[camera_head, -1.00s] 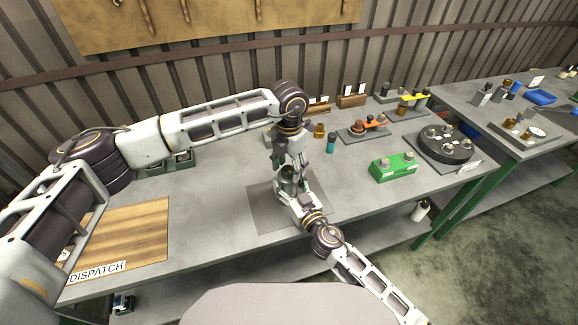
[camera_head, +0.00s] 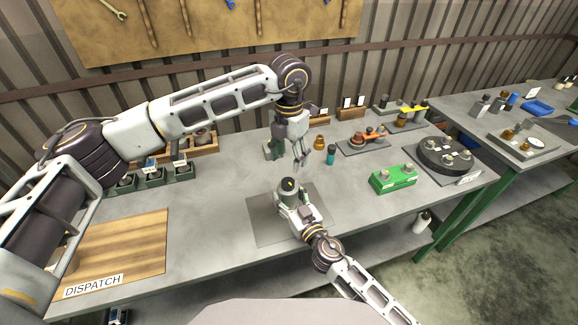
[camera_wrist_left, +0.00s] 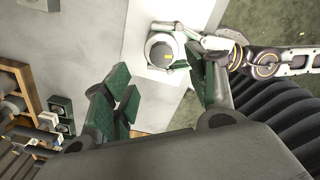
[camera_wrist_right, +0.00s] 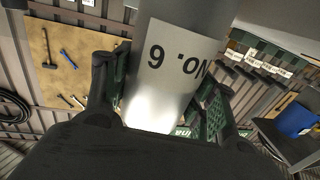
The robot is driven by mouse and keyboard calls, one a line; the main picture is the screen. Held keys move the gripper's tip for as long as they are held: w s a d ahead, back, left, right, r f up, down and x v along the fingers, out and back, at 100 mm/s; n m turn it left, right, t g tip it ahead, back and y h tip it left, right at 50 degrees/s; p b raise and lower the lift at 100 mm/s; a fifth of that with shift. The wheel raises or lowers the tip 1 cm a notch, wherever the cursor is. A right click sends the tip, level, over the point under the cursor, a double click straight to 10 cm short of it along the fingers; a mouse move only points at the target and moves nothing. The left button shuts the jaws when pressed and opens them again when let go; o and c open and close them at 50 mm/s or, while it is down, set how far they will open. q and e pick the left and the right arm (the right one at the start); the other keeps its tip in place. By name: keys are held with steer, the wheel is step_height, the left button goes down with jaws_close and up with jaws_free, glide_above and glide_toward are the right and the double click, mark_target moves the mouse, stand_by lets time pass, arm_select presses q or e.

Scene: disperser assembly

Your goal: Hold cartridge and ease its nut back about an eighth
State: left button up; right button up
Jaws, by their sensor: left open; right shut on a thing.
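The cartridge (camera_head: 289,192) stands upright over the grey mat, a grey cylinder with a dark top bearing a small yellow mark. The right wrist view shows its body close up with a "No. 6" label (camera_wrist_right: 182,62). My right gripper (camera_head: 291,207) is shut around the cartridge from the front. My left gripper (camera_head: 302,160) is open and empty, above and behind the cartridge, apart from it. The left wrist view shows its spread green-padded fingers (camera_wrist_left: 165,95) and the cartridge top (camera_wrist_left: 163,52) beyond them. I cannot make out the nut separately from the dark top.
The grey mat (camera_head: 262,224) lies under the cartridge. A wooden dispatch board (camera_head: 130,250) is at the left. A green block (camera_head: 393,179) and a dark round fixture (camera_head: 444,157) stand to the right. A small teal bottle (camera_head: 331,154) is close behind my left gripper.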

arm_select(q)
steer(key=shift+r, duration=1.45)
arm_select(e)
steer(key=o, duration=1.5)
steer(key=shift+c, duration=0.2)
steer(key=shift+s+d, duration=0.1)
steer(key=shift+s, duration=0.1)
steer(key=shift+v, duration=5.75)
arm_select(q)
steer(key=shift+s+d+f, duration=0.1)
steer(key=shift+s, duration=0.05)
arm_select(e)
steer(key=shift+s+d, duration=0.1)
steer(key=shift+s, duration=0.1)
